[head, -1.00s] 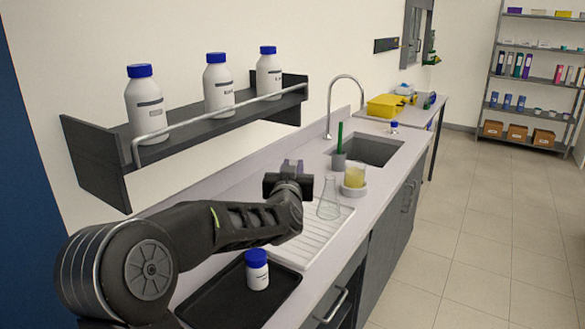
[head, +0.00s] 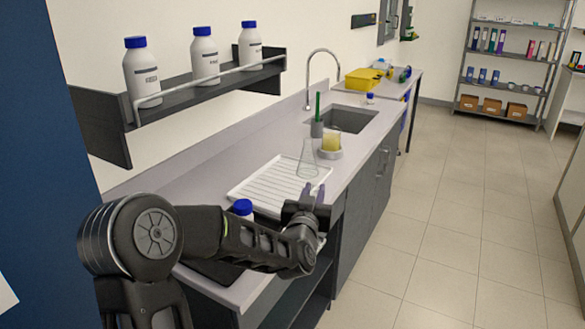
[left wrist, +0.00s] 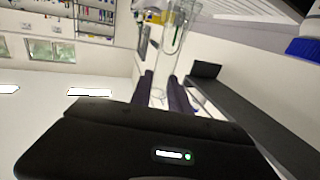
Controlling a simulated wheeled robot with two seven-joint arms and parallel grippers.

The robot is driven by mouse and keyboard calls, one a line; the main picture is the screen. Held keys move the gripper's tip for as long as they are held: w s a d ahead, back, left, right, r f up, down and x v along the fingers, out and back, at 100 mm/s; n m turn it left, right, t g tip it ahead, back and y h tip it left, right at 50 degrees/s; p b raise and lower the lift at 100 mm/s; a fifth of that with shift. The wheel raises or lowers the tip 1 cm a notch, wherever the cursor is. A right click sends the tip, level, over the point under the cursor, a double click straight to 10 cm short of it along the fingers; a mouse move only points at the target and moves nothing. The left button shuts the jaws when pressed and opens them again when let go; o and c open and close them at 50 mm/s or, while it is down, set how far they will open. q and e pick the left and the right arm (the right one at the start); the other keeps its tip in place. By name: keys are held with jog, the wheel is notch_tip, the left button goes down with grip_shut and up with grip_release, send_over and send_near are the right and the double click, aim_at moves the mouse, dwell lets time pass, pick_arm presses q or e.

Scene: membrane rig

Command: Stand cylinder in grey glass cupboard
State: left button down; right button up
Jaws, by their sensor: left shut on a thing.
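My left gripper (head: 313,193) is low over the front edge of the bench, beside the white draining board. In the left wrist view its fingers (left wrist: 165,92) are closed on a clear glass cylinder (left wrist: 173,42), which extends away beyond the fingertips. The cylinder is hard to make out in the head view. A grey cupboard (head: 387,22), partly cut by the top edge, hangs on the far wall past the sink; its inside cannot be made out. My right gripper is not in view.
A sink (head: 350,118) with a tall tap lies beyond. A wall shelf (head: 175,102) holds blue-capped bottles at left. The floor at right (head: 450,240) is clear.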

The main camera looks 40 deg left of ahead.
pick_arm(q)
jog(key=s+d+f+m+h, duration=0.1)
jog(key=d+f+m+h, duration=0.1)
jog(key=d+f, duration=0.4)
jog(key=s+d+f+m+t+h, duration=0.1)
jog(key=d+f+h, duration=0.4)
jog(key=d, duration=1)
notch_tip(320, 180, down, 2)
jog(key=shift+s+d+f+m+t, duration=0.1)
jog(key=shift+s+d+m+t, duration=0.15)
jog(key=shift+m, duration=0.65)
jog(key=shift+w, duration=0.1)
